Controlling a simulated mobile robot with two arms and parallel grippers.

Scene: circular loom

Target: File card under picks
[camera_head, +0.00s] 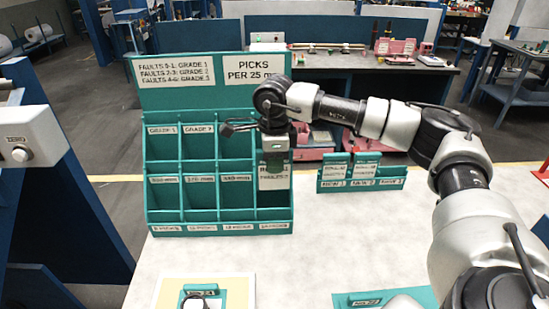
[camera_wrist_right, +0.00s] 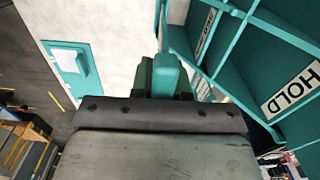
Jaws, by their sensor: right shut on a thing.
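The teal rack (camera_head: 200,95) stands on the pale table, with columns of compartments and a header panel. A sign reading PICKS PER 25 (camera_head: 247,68) is at its upper right. My right gripper (camera_head: 275,148) is in front of the rack's right-hand column, pointing down. It is shut on a pale printed card (camera_head: 273,181), which hangs upright below it; I cannot tell whether the card is inside a compartment. In the right wrist view a teal-green piece (camera_wrist_right: 165,76) shows at the fingers, and the rack's HOLD label (camera_wrist_right: 292,88) is at right. My left gripper is not visible.
A small teal card holder (camera_head: 361,175) stands right of the rack. Teal trays (camera_head: 202,297) are at the table's front edge. A grey-white machine housing (camera_head: 30,135) is at left. The middle of the table (camera_head: 300,230) is clear.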

